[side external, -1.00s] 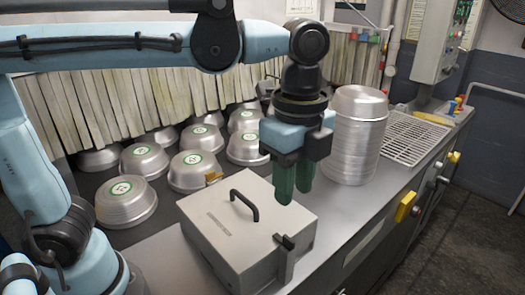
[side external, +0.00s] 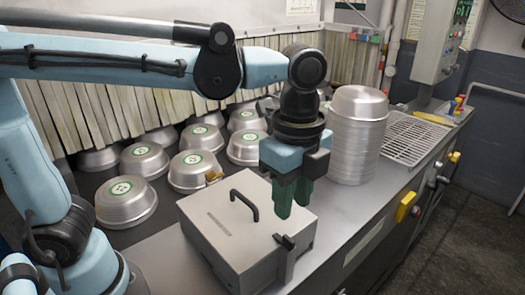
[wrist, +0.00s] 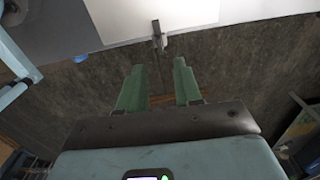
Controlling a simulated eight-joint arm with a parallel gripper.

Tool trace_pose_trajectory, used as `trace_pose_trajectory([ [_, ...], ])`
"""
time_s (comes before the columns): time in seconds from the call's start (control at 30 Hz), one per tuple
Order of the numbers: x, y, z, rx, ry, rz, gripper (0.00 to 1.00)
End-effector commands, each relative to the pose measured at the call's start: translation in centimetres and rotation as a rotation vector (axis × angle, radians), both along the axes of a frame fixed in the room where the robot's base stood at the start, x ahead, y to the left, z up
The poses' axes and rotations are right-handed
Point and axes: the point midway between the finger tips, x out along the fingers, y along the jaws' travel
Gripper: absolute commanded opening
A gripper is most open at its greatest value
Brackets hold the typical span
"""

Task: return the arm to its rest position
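My gripper (side external: 292,212) hangs pointing down above the right part of a grey metal box (side external: 225,225) with a black handle. Its two green fingers are apart with nothing between them. In the wrist view my gripper (wrist: 158,75) also shows a clear gap between the green fingers. A tall stack of upturned metal pans (side external: 357,140) stands on the counter just right of and behind my gripper, apart from it.
Several upturned pans with green labels (side external: 122,188) sit on the dark surface in front of the strip curtain (side external: 110,105). A wire rack (side external: 408,138) lies right of the stack. The steel counter (side external: 350,215) is bare right of the box.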

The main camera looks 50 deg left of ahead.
Motion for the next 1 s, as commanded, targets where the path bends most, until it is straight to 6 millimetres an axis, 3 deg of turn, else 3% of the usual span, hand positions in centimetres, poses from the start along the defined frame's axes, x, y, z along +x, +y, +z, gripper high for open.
trace_pose_trajectory([
  [0.5,0.0,0.0,-6.6,0.000,0.000,0.001,0.34],
  [0.7,0.0,0.0,-7.8,0.000,0.000,0.001,0.34],
  [1.0,0.0,0.0,-8.1,0.000,0.000,0.001,0.34],
])
